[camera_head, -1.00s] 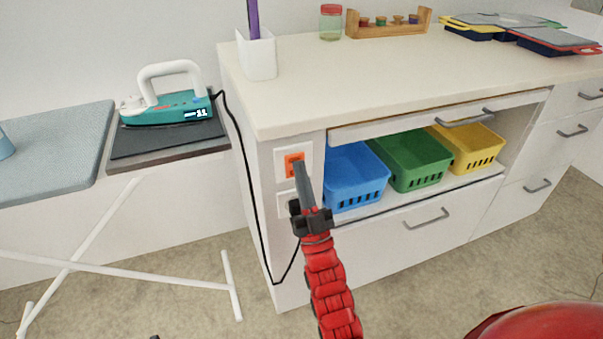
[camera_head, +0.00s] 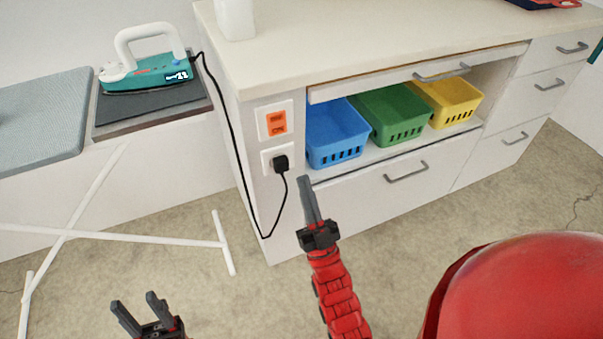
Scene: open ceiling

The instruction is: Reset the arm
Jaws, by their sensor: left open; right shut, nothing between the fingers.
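My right gripper (camera_head: 306,190) is shut and empty. In the picture it shows below and to the right of a black plug (camera_head: 280,163) in a wall socket, in front of the white cabinet. My red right arm rises from the bottom of the view. My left gripper (camera_head: 139,305) is open and empty at the bottom left, over the floor. The orange switch (camera_head: 277,122) above the plug is in plain view, with no gripper over it.
A teal iron (camera_head: 146,75) stands on the ironing board (camera_head: 40,119) at the left, its black cord running to the plug. Blue (camera_head: 335,133), green (camera_head: 389,115) and yellow (camera_head: 442,101) baskets sit on the cabinet shelf. The open floor (camera_head: 420,215) is clear.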

